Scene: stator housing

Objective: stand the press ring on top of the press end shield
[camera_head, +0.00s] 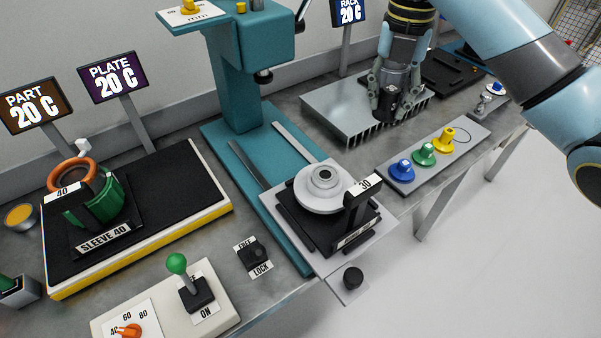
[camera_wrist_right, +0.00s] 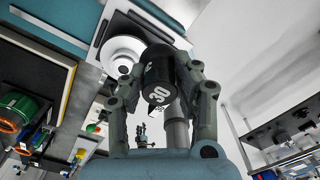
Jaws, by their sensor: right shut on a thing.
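The press end shield (camera_head: 322,190) is a pale grey stepped disc with a raised round hub and a dark centre. It lies in the black holder on the press table, and its top is bare. My right gripper (camera_head: 395,100) is shut on a dark cylinder marked 30, which I take as the press ring (camera_head: 394,88). It holds the ring over the finned grey rack, behind and to the right of the shield, well apart from it. In the right wrist view the ring (camera_wrist_right: 158,76) is between the fingers, with the shield (camera_wrist_right: 119,56) beyond. My left gripper is out of view.
A black post marked 30 (camera_head: 358,206) stands at the holder's front right. The teal press (camera_head: 237,83) rises behind the shield. The finned rack (camera_head: 340,106) is under my right gripper. A tray with coloured knobs (camera_head: 412,180) lies right of the press table.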

